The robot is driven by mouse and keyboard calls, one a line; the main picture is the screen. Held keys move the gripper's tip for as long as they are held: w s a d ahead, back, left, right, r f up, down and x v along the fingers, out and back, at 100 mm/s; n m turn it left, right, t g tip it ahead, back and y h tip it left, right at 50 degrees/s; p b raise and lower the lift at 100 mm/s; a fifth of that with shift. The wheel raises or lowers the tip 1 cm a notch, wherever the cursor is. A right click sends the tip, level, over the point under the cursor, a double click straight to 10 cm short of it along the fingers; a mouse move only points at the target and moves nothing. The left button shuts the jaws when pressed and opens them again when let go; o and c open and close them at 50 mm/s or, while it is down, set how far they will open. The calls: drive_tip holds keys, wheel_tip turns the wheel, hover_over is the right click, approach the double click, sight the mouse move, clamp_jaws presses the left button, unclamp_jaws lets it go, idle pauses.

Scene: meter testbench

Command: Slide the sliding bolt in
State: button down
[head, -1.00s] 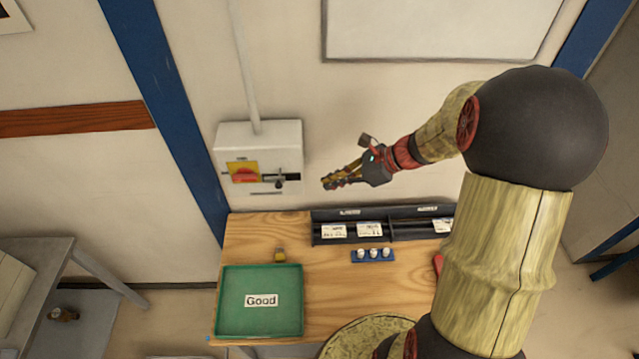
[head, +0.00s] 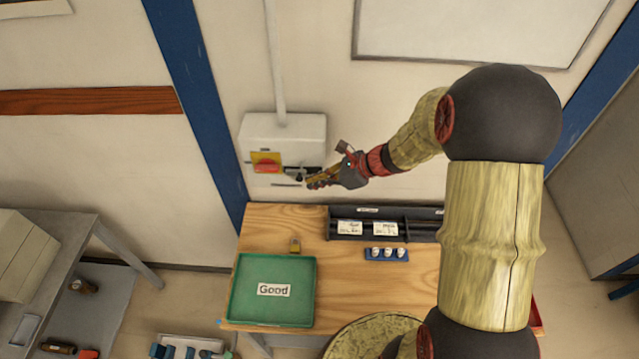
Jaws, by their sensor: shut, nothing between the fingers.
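The sliding bolt (head: 297,174) is a small dark piece with a knob on the front of the grey wall box (head: 283,131), right of the red and yellow switch (head: 266,163). My gripper (head: 311,184) is shut and empty. Its fingertips are just right of and slightly below the bolt's knob in the picture. I cannot tell whether they touch it. The right part of the bolt's dark track is partly hidden by my gripper.
A grey conduit (head: 275,60) rises from the box.

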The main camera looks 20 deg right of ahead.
sight(295, 176)
drive_tip(key=a, duration=0.1)
drive_tip(key=w+a, duration=0.1)
drive_tip(key=a, duration=0.1)
drive_tip(key=shift+w+a+b, duration=0.25)
drive_tip(key=shift+a+b, duration=0.05)
drive_tip(key=shift+a, duration=0.05)
